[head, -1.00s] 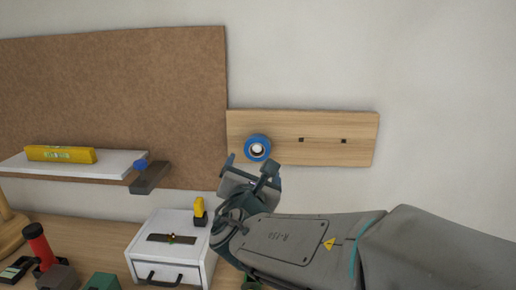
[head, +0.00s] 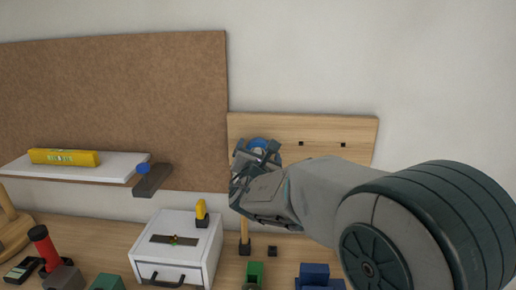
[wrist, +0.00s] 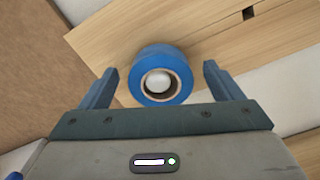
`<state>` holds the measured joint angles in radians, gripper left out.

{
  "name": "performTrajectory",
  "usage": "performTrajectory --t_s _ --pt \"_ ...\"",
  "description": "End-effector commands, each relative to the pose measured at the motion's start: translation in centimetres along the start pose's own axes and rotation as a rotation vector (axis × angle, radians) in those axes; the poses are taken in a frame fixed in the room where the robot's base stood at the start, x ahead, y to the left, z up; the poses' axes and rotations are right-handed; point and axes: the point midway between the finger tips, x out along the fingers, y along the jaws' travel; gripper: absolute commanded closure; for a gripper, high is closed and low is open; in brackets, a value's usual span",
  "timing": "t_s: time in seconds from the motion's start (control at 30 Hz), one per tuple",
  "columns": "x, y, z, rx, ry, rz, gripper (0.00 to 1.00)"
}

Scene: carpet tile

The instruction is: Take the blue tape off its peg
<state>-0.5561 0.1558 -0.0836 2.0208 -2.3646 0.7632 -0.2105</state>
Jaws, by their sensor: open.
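The blue tape (head: 258,144) is a roll hanging on a peg on the wooden board (head: 325,128). In the head view my gripper (head: 257,153) is right in front of it and hides most of the roll. In the wrist view the blue tape (wrist: 152,56) sits between the two open fingers of my gripper (wrist: 159,82), with a gap on each side. The pale round peg end (wrist: 160,82) shows inside the roll's core. The fingers do not touch the tape. How deep they reach along it I cannot tell.
Two dark square holes (head: 301,143) are in the board to the right. A brown panel (head: 120,100) and a white shelf (head: 75,168) with a yellow level (head: 64,157) are at left. A white drawer box (head: 175,250) and several small items stand on the bench below.

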Motion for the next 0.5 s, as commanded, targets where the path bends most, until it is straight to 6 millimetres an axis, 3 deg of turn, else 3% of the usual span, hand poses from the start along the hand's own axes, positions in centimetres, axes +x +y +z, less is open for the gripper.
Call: performTrajectory --t_s 0.13,0.37,0.5 --pt "1.00 0.02 -0.01 -0.001 0.001 0.000 0.14" --pt "1.08 0.00 -0.07 0.000 0.001 0.001 0.14" --pt "1.06 0.00 -0.06 0.000 0.001 0.000 0.50"
